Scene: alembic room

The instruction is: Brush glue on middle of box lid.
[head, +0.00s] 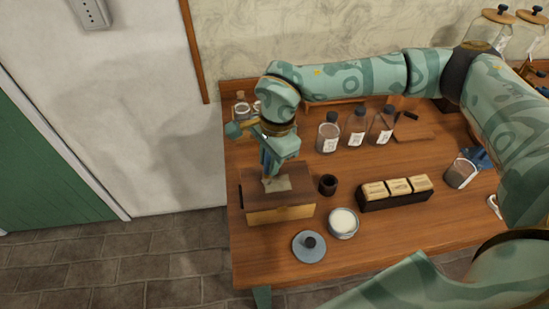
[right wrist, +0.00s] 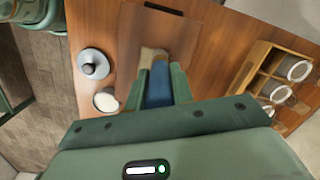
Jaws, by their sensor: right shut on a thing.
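A wooden box with a dark brown lid (head: 301,178) stands at the left front of the table. A pale patch (head: 284,185) lies on the middle of the lid. My right gripper (head: 272,165) is above the lid, pointing down, shut on a brush. In the right wrist view the brush's blue handle (right wrist: 158,88) sits between the fingers, and its pale bristles (right wrist: 152,54) are at the lid (right wrist: 178,28). I cannot tell whether the bristles touch it. An open pot of white glue (head: 343,222) stands right of the box. My left gripper is not in view.
A grey knobbed pot lid (head: 309,246) lies in front of the box. A small dark cup (head: 328,184) and a black tray (head: 398,200) with pale blocks stand to its right. Several bottles (head: 356,129) stand behind. The table's left edge is close to the box.

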